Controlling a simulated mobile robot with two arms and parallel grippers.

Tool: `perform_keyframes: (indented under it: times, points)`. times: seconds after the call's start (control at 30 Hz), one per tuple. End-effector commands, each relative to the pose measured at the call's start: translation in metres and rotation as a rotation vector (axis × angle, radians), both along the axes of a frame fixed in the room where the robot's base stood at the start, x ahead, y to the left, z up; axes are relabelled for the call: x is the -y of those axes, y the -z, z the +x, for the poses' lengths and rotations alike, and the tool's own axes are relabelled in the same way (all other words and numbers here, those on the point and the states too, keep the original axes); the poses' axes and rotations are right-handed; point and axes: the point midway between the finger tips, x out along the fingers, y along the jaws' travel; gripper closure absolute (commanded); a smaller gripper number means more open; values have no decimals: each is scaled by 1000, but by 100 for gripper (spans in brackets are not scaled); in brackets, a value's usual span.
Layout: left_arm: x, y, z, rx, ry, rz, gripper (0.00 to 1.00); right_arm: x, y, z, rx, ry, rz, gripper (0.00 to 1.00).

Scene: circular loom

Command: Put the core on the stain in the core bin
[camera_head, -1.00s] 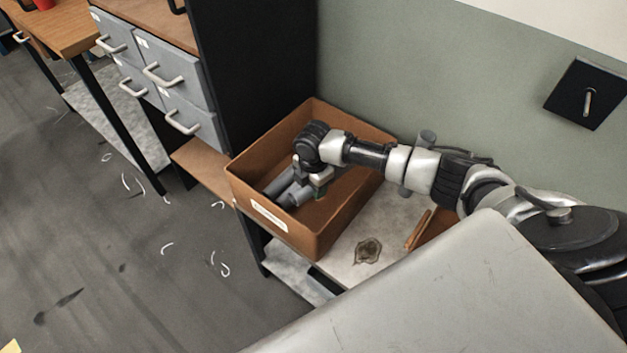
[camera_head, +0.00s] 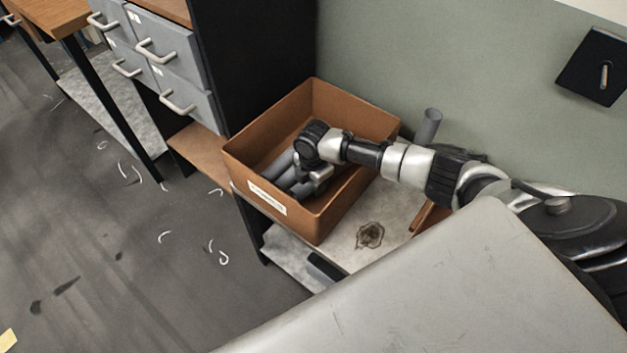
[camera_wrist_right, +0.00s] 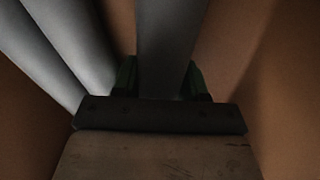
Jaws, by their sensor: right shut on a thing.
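The core bin (camera_head: 308,232) is a brown open box with a white label on its front. My right gripper (camera_head: 316,184) reaches down inside it. In the right wrist view my right gripper (camera_wrist_right: 162,82) is shut on a grey core (camera_wrist_right: 168,45), held between its green-edged fingers. Other grey cores (camera_wrist_right: 62,45) lie beside it on the left; cores in the bin (camera_head: 278,166) also show in the head view. The dark brown stain (camera_head: 370,235) is on the pale surface right of the bin, with no core on it. My left gripper is out of view.
A grey core (camera_head: 429,124) stands upright behind my right arm. A brown piece (camera_head: 423,216) lies right of the stain. A black cabinet side (camera_head: 255,65) rises left of the bin, with grey drawers (camera_head: 160,45) beyond. A green-grey wall (camera_head: 440,60) is behind.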

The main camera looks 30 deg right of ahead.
Motion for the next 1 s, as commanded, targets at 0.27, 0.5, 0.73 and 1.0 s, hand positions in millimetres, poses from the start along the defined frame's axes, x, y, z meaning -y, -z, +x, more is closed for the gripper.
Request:
perform_keyframes:
  times: [0.27, 0.5, 0.73, 1.0]
  points:
    - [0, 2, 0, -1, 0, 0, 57, 0, 3, 0, 0, 0, 0, 100]
    - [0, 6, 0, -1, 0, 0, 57, 0, 9, 0, 0, 0, 0, 100]
    - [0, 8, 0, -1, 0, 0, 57, 0, 12, 0, 0, 0, 1, 48]
    - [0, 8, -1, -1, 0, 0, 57, 0, 12, 0, 0, 0, 0, 27]
